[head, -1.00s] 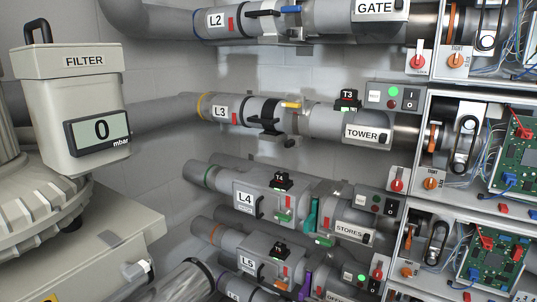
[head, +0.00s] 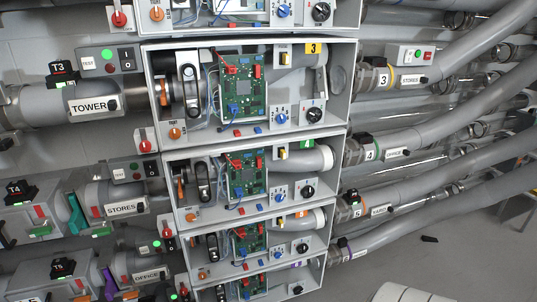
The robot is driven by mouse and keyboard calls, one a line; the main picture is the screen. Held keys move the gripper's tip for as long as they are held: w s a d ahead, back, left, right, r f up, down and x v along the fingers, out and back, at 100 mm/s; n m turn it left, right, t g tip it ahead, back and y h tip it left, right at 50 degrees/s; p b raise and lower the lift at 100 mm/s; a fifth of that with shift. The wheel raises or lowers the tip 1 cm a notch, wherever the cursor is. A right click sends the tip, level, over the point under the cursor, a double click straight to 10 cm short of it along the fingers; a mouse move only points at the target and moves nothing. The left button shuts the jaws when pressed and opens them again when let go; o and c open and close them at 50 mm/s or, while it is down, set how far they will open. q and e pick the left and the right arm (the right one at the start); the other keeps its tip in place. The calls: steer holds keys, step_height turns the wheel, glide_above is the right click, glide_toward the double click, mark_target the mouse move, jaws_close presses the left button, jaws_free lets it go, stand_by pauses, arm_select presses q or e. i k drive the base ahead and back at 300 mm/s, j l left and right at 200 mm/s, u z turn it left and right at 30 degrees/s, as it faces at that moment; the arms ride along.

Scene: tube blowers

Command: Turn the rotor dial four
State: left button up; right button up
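Box four (head: 345,160) is an open-fronted white box in the middle of the stack, with a green "4" label (head: 306,144). On its front lower edge are an orange knob (head: 191,216) at the left, a blue dial (head: 280,197) and a black dial (head: 308,192) at the right. I cannot read which of these is marked rotor. A dark upright lever-like part (head: 204,181) and a green circuit board (head: 246,175) are inside the box. Neither of my grippers is in view.
Similar boxes stand above (head: 350,75) and below, each with its own dials. Grey pipes (head: 60,103) with "TOWER", "STORES" and "OFFICE" tags enter from the left. More pipes (head: 440,125) leave to the right. Grey floor (head: 440,260) shows at lower right.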

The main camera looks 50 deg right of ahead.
mark_target(308, 192)
steer(key=z, duration=1.9)
